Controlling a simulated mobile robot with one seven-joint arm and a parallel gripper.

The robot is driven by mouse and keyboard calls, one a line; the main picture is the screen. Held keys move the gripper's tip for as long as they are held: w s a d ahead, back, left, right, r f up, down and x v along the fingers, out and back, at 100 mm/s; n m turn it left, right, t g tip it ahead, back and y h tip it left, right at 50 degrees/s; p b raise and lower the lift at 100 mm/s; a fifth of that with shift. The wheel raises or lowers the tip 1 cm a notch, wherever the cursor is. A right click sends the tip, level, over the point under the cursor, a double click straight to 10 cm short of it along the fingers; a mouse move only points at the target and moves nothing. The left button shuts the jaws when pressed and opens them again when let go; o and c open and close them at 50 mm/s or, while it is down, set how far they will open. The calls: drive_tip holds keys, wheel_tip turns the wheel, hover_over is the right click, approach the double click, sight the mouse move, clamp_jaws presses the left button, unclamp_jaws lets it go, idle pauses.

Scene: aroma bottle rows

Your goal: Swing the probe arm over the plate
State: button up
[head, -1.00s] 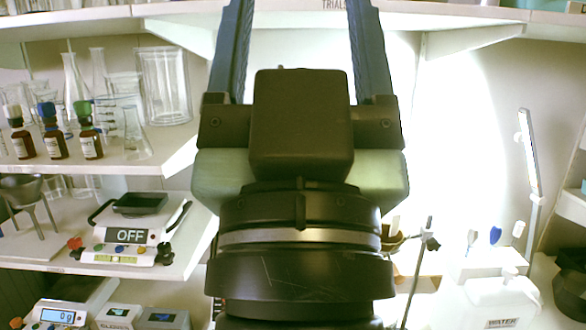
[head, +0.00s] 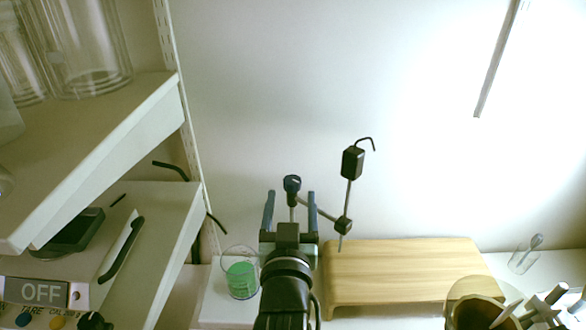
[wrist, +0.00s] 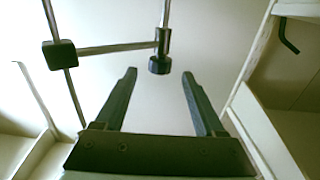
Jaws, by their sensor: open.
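The probe arm is a thin metal rod (head: 318,209) running from a dark knob (head: 292,184) to a black clamp (head: 343,226). An upright rod there carries a black block (head: 352,163) with a hooked wire. In the wrist view, the knob (wrist: 160,65) lies between my fingertips in the picture, with the clamp (wrist: 60,54) to the left; I see no contact. My gripper (head: 289,198) is open and empty, fingers on either side of the knob in the head view. A dark square plate (head: 75,231) tops the unit marked OFF, at left.
A glass beaker of green liquid (head: 241,280) stands just left of my arm. A wooden stand (head: 400,272) is to the right. Shelves with glassware (head: 90,45) crowd the left. A brown vessel (head: 475,315) is at lower right.

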sight(293, 177)
drive_tip(key=w, duration=0.9)
drive_tip(key=shift+d+p, duration=0.1)
drive_tip(key=shift+p, duration=0.3)
clamp_jaws()
idle(0.9)
